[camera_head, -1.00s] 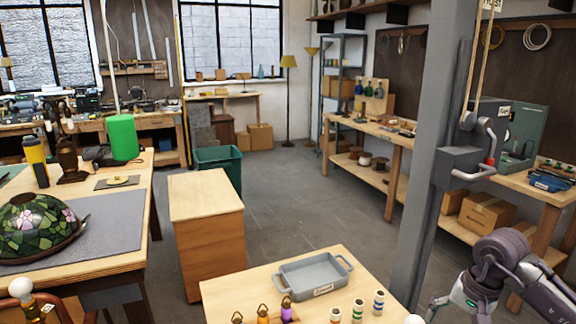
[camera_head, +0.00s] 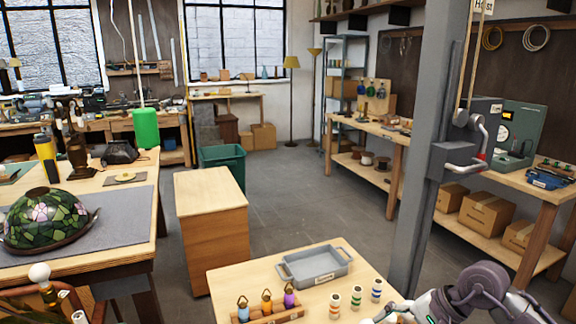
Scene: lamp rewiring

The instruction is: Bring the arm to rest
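My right arm (camera_head: 482,287) comes in at the bottom right corner. Its gripper (camera_head: 384,316) is at the bottom edge, beside the front right of the small wooden table, and is partly cut off by the frame. Whether its fingers are apart or closed cannot be told, and I see nothing clearly held in it. My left gripper is not in view.
The small table (camera_head: 232,283) bears a grey tray (camera_head: 314,266), several coloured bottles and striped pieces. A grey post (camera_head: 416,170) with a lever stands behind my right arm. A stained-glass shade (camera_head: 45,218) lies on the left bench. Open floor (camera_head: 300,200) lies beyond.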

